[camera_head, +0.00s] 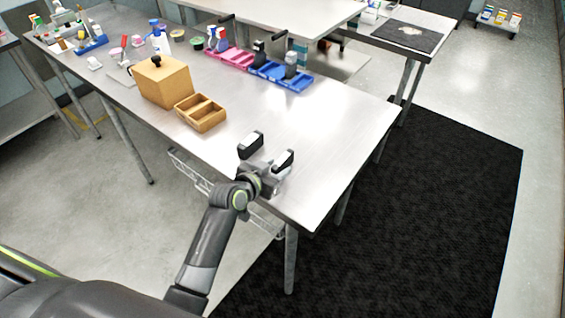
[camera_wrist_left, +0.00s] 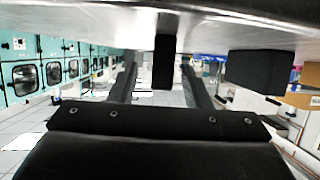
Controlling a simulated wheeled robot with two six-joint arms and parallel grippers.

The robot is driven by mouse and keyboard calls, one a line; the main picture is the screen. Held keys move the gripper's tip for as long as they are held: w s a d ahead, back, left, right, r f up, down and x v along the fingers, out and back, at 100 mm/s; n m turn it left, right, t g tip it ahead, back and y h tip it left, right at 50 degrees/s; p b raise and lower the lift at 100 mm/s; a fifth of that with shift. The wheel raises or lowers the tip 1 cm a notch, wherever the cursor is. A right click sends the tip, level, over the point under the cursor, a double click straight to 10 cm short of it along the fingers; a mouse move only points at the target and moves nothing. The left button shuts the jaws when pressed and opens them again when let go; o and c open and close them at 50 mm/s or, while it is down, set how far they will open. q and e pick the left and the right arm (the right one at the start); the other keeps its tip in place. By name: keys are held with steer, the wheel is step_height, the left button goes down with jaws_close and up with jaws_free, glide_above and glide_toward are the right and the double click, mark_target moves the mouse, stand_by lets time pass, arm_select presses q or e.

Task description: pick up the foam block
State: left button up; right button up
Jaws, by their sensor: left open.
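I cannot pick out a foam block with certainty in either view. My left gripper (camera_head: 267,153) is over the near right part of the steel table (camera_head: 345,115), with its two dark-tipped fingers apart and nothing seen between them. In the left wrist view its black fingertips (camera_wrist_left: 211,66) also show apart, close to the pale table surface along the top. My right gripper is not in view.
A wooden box (camera_head: 167,84) with a black knob and a two-compartment wooden tray (camera_head: 201,113) stand left of the gripper. Pink bins (camera_head: 229,57) and blue bins (camera_head: 289,83) holding small items stand farther back. The table's right part is clear.

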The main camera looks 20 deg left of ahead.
mark_target(283, 163)
arm_select(q)
steer(key=shift+p+x, duration=0.4)
steer(key=shift+x, duration=1.6)
steer(key=shift+r, duration=0.1)
jaws_close()
